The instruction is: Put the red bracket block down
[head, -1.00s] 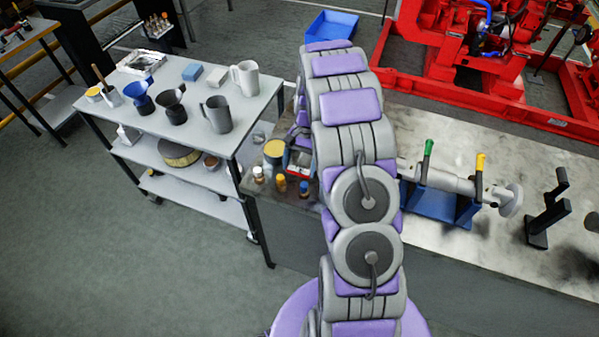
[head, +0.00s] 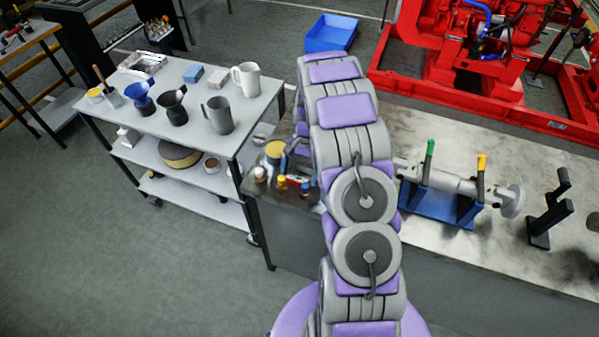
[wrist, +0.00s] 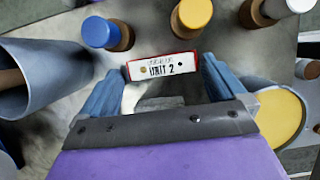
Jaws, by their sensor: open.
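The red bracket block (wrist: 162,67) shows in the wrist view as a red-edged piece with a white label reading "UNIT 2". It is at the fingertips of my gripper (wrist: 163,80), between the two blue-grey fingers. The jaws are open, with the fingertips close to the block's two ends. The block appears to rest on the grey bench top; its underside is hidden. In the head view only a small red part of the block (head: 295,181) shows at the bench's left end, mostly hidden by my gripper and the bottles.
Small bottles with blue (wrist: 101,33), yellow (wrist: 191,15) and white caps stand just beyond the block. A grey cylinder (wrist: 50,75) is on the left, and a yellow-topped can (wrist: 280,115) on the right. A blue cradle (head: 440,204) holds a shaft farther right on the bench.

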